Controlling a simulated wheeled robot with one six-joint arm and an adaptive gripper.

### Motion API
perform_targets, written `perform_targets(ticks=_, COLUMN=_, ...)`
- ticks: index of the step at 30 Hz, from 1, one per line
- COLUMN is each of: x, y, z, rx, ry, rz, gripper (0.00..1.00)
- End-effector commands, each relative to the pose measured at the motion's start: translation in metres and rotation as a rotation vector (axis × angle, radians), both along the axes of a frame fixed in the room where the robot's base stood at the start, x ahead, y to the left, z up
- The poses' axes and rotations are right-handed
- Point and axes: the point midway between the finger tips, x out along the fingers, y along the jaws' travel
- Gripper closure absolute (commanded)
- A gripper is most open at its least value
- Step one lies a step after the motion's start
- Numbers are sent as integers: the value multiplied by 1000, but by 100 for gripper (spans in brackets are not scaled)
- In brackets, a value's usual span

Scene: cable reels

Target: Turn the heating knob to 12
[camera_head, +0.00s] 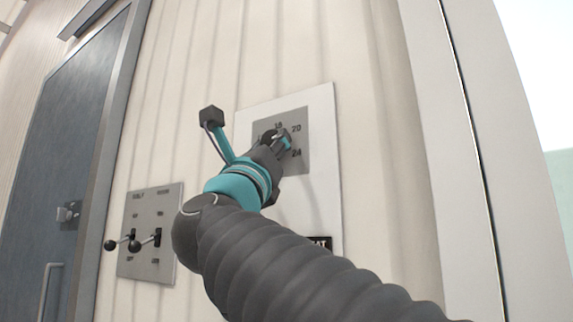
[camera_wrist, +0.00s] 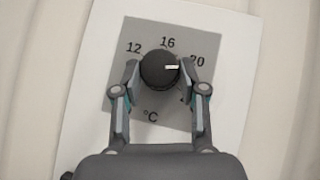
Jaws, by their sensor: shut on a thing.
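The heating knob is a round black knob (camera_wrist: 158,72) with a white pointer mark, on a grey dial plate (camera_wrist: 205,42). In the wrist view, the plate reads 12 at upper left, 16 at top and 20 at right, with a °C mark below. A further number at lower right is mostly hidden by a finger. The pointer points right, roughly at 20. My gripper (camera_wrist: 161,76) is shut on the knob, one finger on each side. In the head view my gripper (camera_head: 277,139) covers most of the knob and part of the dial plate (camera_head: 299,163).
The dial plate sits on a white board (camera_head: 324,190) on a ribbed cream wall. A dark label (camera_head: 321,242) is partly hidden by my arm. At left is a switch panel (camera_head: 165,197) with two black levers, then a blue-grey door (camera_head: 75,125) with a handle.

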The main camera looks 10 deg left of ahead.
Motion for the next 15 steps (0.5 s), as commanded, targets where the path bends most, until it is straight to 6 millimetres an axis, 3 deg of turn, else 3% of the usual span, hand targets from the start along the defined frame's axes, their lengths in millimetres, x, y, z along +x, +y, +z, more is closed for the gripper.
perform_targets(ticks=15, x=-3, y=-6, z=5, rx=-367, ry=151, rz=1, gripper=93)
